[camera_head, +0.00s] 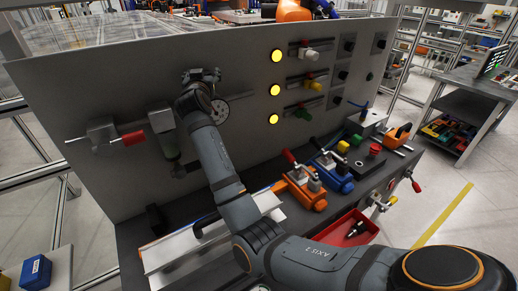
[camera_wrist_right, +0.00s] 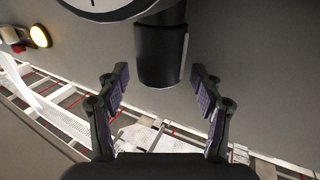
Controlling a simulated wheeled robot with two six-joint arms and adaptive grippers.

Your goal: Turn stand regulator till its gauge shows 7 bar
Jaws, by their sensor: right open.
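A black cylindrical knob (camera_wrist_right: 160,55) is below the gauge, in the gap between the fingers. My right gripper (camera_head: 203,76) is at the panel; in the wrist view the gripper (camera_wrist_right: 158,80) is open, with visible space on both sides of the knob. My left gripper is not in view.
A red-handled valve (camera_head: 132,138) and a unit with a greenish bowl (camera_head: 163,128) are left of my arm. Yellow lamps (camera_head: 275,88) and several levers are to the right. Clamps (camera_head: 303,187) and a red tray (camera_head: 347,230) crowd the bench below.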

